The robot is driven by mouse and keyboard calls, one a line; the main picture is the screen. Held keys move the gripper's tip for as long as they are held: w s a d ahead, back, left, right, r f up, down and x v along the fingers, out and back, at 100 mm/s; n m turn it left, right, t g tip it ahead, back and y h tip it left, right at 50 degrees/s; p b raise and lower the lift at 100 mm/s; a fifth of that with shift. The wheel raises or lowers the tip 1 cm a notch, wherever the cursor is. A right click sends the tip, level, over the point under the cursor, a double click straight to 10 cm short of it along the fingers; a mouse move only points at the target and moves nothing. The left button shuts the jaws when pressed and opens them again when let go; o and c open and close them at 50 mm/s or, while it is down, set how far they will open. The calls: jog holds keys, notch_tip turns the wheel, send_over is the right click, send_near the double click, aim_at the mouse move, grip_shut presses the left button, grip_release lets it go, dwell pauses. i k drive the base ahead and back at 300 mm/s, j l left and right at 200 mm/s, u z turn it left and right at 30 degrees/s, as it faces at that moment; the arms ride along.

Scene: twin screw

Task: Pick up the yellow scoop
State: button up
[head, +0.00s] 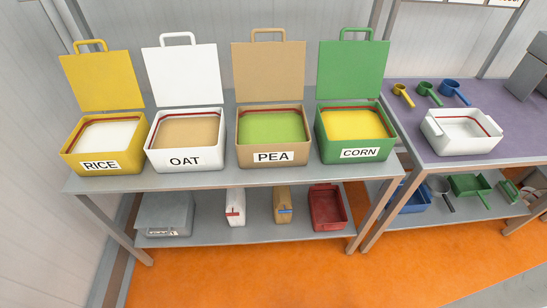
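The yellow scoop (403,94) lies on the purple top of the right-hand table, near its left back edge. It is small, with a round cup and a short handle. A green scoop (428,93) and a blue scoop (454,91) lie in a row to its right. My gripper does not show in the head view.
A white bin (462,131) stands in front of the scoops on the purple table (505,105). Open bins of rice (99,165), oat (184,160), pea (273,156) and corn (360,153) stand on the left table, lids raised. The orange floor (300,275) in front is clear.

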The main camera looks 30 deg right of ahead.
aim_at(399, 90)
jog(key=z, duration=1.35)
